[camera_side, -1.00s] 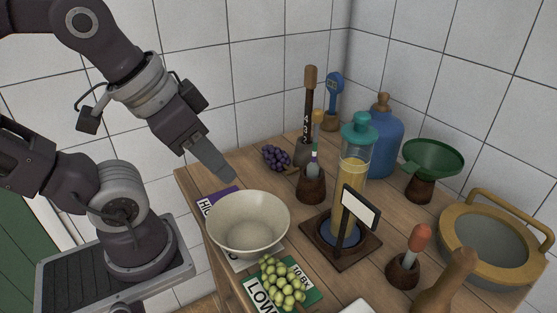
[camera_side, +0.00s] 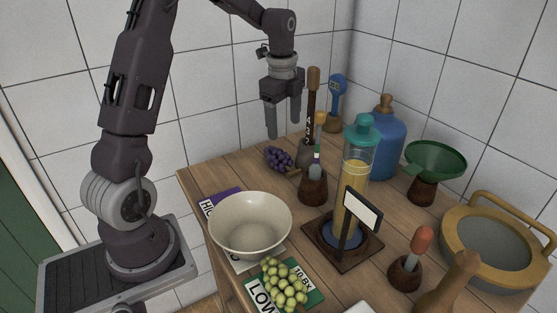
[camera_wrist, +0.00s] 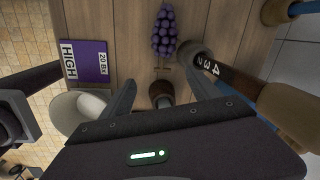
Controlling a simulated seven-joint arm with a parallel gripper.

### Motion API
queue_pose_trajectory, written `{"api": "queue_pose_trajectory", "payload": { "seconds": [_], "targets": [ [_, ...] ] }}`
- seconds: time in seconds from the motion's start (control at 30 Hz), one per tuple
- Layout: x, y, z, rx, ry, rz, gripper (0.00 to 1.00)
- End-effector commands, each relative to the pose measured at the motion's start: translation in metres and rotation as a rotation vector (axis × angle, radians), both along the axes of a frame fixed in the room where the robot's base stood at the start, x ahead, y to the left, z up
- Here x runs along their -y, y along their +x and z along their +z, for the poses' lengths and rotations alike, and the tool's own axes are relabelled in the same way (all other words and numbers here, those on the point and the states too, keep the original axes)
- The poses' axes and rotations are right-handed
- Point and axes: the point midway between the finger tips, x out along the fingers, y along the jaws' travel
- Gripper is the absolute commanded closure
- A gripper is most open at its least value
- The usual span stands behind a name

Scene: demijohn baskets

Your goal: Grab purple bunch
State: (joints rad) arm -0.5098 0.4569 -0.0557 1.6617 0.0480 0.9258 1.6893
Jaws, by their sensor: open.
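The purple bunch (camera_side: 279,159) of grapes lies on the wooden table near its back left edge in the side view. It also shows in the wrist view (camera_wrist: 164,33), at the top centre, with its stem toward my gripper. My gripper (camera_side: 283,132) hangs above the table, fingers pointing down, close above the bunch in the side picture. The fingers are apart with nothing between them. In the wrist view my gripper (camera_wrist: 162,88) shows at the lower middle, with the bunch beyond the fingertips.
A dark stick with numbers (camera_side: 311,107) stands just right of my gripper, and a small holder (camera_side: 312,188) stands in front. A cream bowl (camera_side: 250,226), purple HIGH card (camera_wrist: 84,62) and green grapes (camera_side: 284,284) are nearer. A teal-capped cylinder (camera_side: 355,175) stands to the right.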

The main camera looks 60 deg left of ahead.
Motion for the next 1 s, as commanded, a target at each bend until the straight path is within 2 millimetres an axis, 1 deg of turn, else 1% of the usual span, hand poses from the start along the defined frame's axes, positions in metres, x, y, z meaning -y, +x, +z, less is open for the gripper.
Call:
{"api": "queue_pose_trajectory", "payload": {
  "seconds": [0.03,0.1,0.2,0.23,0.33,0.47,0.6,0.7,0.93,0.97,1.0],
  "targets": [
    [-0.023,0.007,-0.027,-0.037,-0.014,-0.079,0.29],
    [-0.047,0.014,-0.055,-0.065,-0.026,-0.19,0.29],
    [-0.064,0.016,-0.079,-0.086,-0.04,-0.284,0.29],
    [-0.067,0.016,-0.083,-0.089,-0.042,-0.298,0.29],
    [-0.068,0.016,-0.095,-0.092,-0.044,-0.317,0.29],
    [-0.064,0.017,-0.115,-0.094,-0.045,-0.318,0.29],
    [-0.059,0.019,-0.142,-0.093,-0.045,-0.316,0.29],
    [-0.059,0.019,-0.153,-0.092,-0.044,-0.316,0.29],
    [-0.059,0.019,-0.155,-0.09,-0.043,-0.315,0.29],
    [-0.059,0.019,-0.155,-0.09,-0.043,-0.315,0.35],
    [-0.059,0.019,-0.155,-0.09,-0.043,-0.315,0.43]
  ]
}}
